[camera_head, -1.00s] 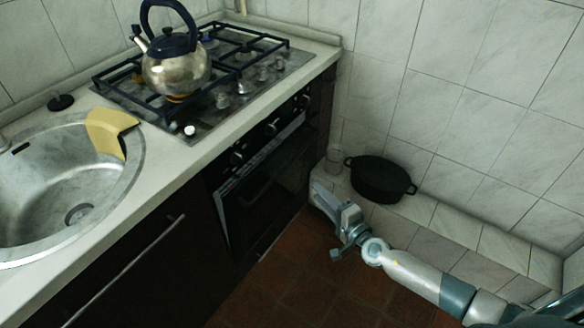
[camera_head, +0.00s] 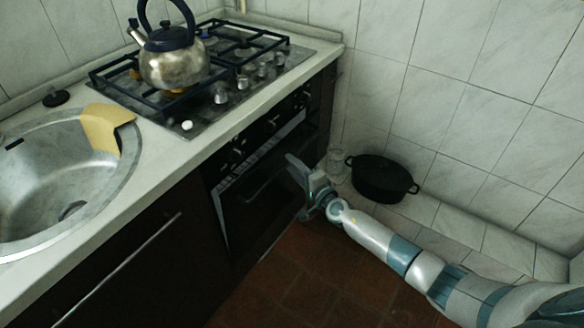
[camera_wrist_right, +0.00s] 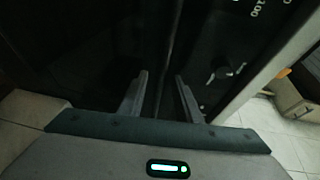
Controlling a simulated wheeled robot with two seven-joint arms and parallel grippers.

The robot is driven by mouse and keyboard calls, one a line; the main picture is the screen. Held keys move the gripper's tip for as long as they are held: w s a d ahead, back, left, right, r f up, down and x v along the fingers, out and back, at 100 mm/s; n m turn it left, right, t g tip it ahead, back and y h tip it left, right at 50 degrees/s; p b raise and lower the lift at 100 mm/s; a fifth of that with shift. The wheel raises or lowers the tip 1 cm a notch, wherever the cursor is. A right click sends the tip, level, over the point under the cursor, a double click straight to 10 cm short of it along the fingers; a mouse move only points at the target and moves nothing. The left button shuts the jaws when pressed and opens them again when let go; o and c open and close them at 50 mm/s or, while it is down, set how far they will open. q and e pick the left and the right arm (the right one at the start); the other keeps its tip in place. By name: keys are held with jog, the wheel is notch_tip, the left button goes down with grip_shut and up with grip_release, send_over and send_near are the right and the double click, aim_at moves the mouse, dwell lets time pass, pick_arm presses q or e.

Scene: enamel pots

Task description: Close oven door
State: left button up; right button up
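The oven (camera_head: 262,185) is built in below the counter, with a dark front and a light strip along the top of the door opening. The door (camera_head: 265,205) looks nearly upright; how far it stands ajar is hard to tell. My right gripper (camera_head: 293,172) is at the right part of the door front, close to it; contact cannot be told. In the right wrist view my right gripper (camera_wrist_right: 160,88) has its two fingers apart with nothing clearly between them, facing a dark surface (camera_wrist_right: 105,60). My left gripper is not in view.
A kettle (camera_head: 174,66) stands on the gas hob (camera_head: 236,97) above the oven. A black pot (camera_head: 381,180) and a glass jar (camera_head: 335,165) sit on the tiled ledge to the right. A sink (camera_head: 60,185) is at left. The brown floor (camera_head: 290,285) before the oven is clear.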

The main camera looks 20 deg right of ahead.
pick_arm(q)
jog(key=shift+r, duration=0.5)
pick_arm(e)
jog(key=shift+w+a, duration=0.1)
jog(key=shift+w, duration=0.3)
jog(key=shift+c, duration=0.3)
